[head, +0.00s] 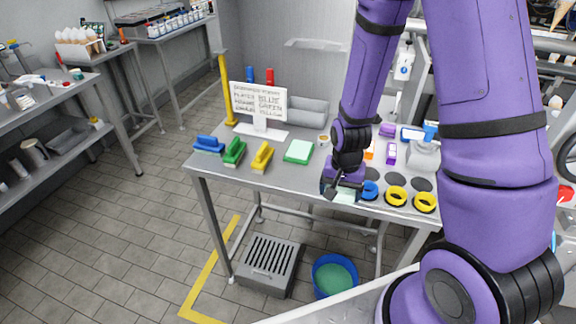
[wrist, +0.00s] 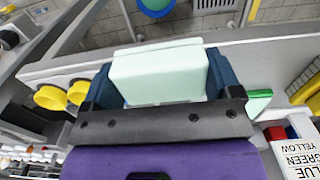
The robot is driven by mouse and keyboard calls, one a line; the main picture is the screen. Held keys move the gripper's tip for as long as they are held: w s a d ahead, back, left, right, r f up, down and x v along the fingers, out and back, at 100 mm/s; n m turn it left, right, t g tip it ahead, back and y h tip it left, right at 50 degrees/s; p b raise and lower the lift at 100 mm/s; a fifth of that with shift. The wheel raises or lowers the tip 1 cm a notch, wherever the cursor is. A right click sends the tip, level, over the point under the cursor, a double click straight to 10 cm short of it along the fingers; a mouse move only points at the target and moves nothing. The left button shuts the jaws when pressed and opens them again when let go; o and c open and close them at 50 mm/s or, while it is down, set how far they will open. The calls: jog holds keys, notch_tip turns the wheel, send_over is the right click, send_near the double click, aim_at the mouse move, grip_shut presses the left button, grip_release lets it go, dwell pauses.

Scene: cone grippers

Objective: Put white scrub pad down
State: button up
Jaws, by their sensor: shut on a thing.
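The white scrub pad, a pale mint-white block (wrist: 160,73), is between the dark blue fingers of my gripper (wrist: 160,80) in the wrist view. My gripper is shut on it. In the head view my gripper (head: 345,190) is low at the front edge of the steel table (head: 215,170), with a pale bit of the pad (head: 345,198) showing under it. I cannot tell whether the pad touches the table.
Blue (head: 208,144), green (head: 234,151) and yellow (head: 262,157) brushes stand at the table's left. A green pad with a pale top (head: 299,151) lies left of my gripper. Blue (head: 369,190) and yellow (head: 396,196) rings are close right. A sign (head: 258,102) stands behind.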

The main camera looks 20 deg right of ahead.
send_over(295, 181)
jog(key=shift+s+d+f, duration=0.1)
jog(key=shift+f, duration=2.35)
jog(key=shift+f, duration=0.1)
jog(key=o, duration=0.8)
